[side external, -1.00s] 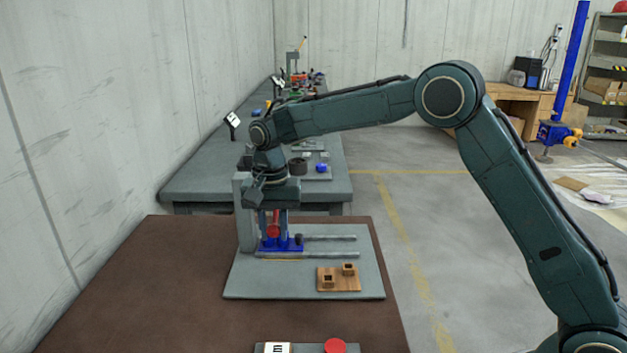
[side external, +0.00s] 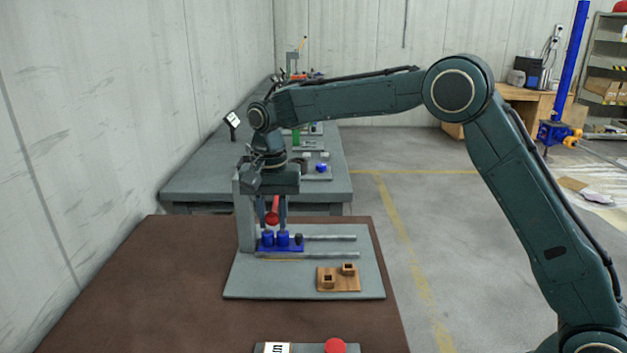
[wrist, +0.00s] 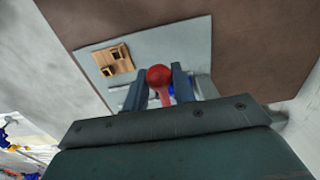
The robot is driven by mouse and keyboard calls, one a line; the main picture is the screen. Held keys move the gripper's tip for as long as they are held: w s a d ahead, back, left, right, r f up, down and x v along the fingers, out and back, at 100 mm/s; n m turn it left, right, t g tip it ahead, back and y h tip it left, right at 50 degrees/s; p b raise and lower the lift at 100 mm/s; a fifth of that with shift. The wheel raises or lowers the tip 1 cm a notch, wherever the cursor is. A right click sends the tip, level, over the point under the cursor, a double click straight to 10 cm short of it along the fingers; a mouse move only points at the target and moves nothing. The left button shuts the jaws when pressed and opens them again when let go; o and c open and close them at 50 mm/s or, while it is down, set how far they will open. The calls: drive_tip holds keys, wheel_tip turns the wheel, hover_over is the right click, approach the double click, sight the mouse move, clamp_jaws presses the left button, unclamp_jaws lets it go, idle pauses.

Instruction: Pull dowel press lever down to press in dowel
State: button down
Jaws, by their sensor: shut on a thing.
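The dowel press is a grey upright (side external: 245,215) on a grey base plate (side external: 320,283), with a blue block and blue posts (side external: 282,243) low in front. Its red lever (side external: 275,203) ends in a red ball knob. My gripper (side external: 272,215) points down over the press and is shut on the lever near the knob, above the blue posts. In the wrist view, the red ball knob (wrist: 159,75) sits between the two fingers of my gripper (wrist: 159,82). I cannot make out a dowel under the press. My gripper hides part of the lever and upright.
A wooden block with two square sockets (side external: 338,279) sits on the plate at right front. Metal rods (side external: 330,238) lie beside the blue block. A red round button (side external: 335,346) is at the table's front edge. The brown table (side external: 150,290) is clear on the left.

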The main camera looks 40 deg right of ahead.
drive_tip(key=shift+r, duration=0.2)
drive_tip(key=shift+w+r, duration=0.1)
drive_tip(key=shift+r, duration=1)
drive_tip(key=shift+w+d+r, duration=0.15)
drive_tip(key=shift+r, duration=0.5)
drive_tip(key=shift+w+d+r, duration=0.1)
drive_tip(key=shift+d+r, duration=0.05)
drive_tip(key=shift+r, duration=0.45)
drive_tip(key=c, duration=1.3)
unclamp_jaws()
drive_tip(key=shift+c, duration=0.2)
